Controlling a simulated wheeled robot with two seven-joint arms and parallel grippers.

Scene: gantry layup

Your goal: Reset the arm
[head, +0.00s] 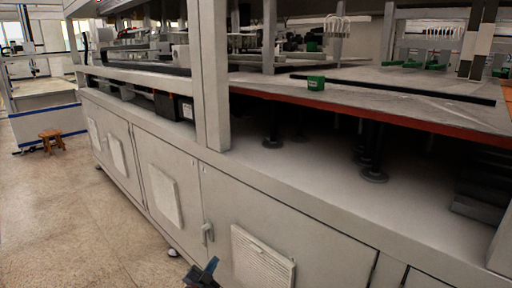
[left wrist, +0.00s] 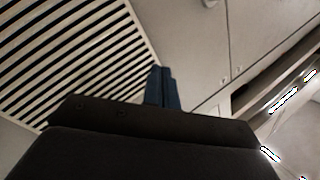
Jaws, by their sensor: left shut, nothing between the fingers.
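My left gripper (head: 203,272) shows at the bottom edge of the head view, in front of the grey cabinet doors of the gantry base. It also shows in the left wrist view (left wrist: 163,72), where its two blue fingers lie side by side, shut and empty. The fingers point toward a cabinet face and appear apart from it, though the exact distance is unclear. My right gripper is in neither view.
The grey cabinet (head: 230,205) has slatted vents (head: 262,257) and a door handle (head: 207,233). An upright post (head: 208,80) and a red-edged table (head: 400,92) stand above it. A brown stool (head: 51,140) is at far left. Open tiled floor (head: 60,220) lies at left.

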